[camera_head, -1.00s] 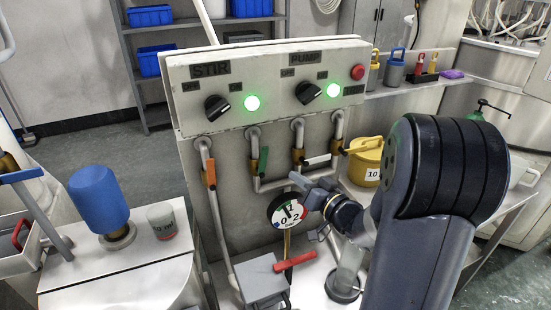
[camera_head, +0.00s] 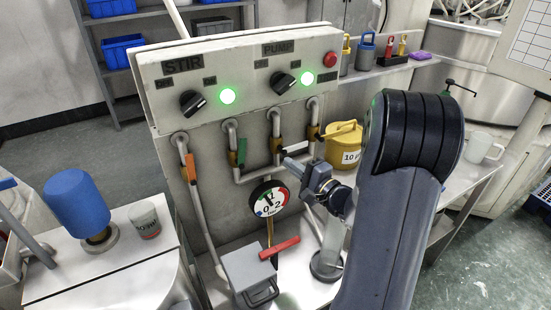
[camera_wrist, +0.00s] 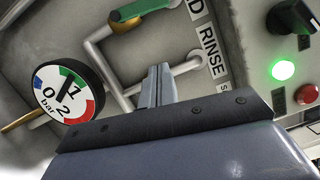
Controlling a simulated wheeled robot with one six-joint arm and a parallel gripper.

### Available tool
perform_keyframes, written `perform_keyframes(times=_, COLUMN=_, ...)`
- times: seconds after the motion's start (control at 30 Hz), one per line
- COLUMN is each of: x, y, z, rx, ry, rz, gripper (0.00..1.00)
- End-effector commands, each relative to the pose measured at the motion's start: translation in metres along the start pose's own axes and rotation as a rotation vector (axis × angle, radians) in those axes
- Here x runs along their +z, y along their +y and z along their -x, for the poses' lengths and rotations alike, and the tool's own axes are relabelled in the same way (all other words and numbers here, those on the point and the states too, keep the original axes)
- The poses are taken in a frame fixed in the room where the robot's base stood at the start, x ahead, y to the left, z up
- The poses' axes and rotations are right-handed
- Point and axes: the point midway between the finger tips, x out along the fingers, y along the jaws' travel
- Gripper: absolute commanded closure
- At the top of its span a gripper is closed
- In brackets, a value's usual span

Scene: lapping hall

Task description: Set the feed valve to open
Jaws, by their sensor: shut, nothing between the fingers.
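A grey pipe panel carries several lever valves: an orange lever (camera_head: 191,168), a green lever (camera_head: 241,152), a white lever (camera_head: 296,147) and a yellow lever (camera_head: 331,131). A red lever (camera_head: 279,248) sits lower, by a grey box. I cannot read which one is the feed valve; the wrist view shows a cut-off label ending in D beside a RINSE label (camera_wrist: 212,58). The green lever also shows in the wrist view (camera_wrist: 140,10). My gripper (camera_head: 287,162) is shut and empty, just below the white lever; its fingers (camera_wrist: 158,72) point at the panel's pipework. I cannot tell whether it touches anything.
A pressure gauge (camera_head: 269,198) hangs left of my gripper. Above are the STIR knob (camera_head: 193,103) and PUMP knob (camera_head: 283,83) with lit green lamps, and a red button (camera_head: 330,59). A yellow pot (camera_head: 343,145) stands at right behind my arm.

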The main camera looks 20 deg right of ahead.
Motion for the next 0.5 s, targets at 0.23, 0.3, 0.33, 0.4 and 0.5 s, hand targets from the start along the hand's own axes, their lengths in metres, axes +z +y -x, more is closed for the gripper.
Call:
perform_keyframes(times=0.23, x=0.002, y=-0.002, z=-0.049, rx=0.001, ry=-0.006, rz=0.002, gripper=1.0)
perform_keyframes(times=0.3, x=0.002, y=-0.001, z=-0.065, rx=0.001, ry=-0.006, rz=0.002, gripper=1.0)
perform_keyframes(times=0.33, x=0.003, y=-0.001, z=-0.071, rx=0.001, ry=-0.006, rz=0.002, gripper=1.0)
perform_keyframes(times=0.4, x=0.002, y=-0.001, z=-0.085, rx=0.001, ry=-0.005, rz=0.002, gripper=1.0)
perform_keyframes(times=0.5, x=0.014, y=-0.002, z=-0.094, rx=0.001, ry=-0.005, rz=0.0, gripper=1.0)
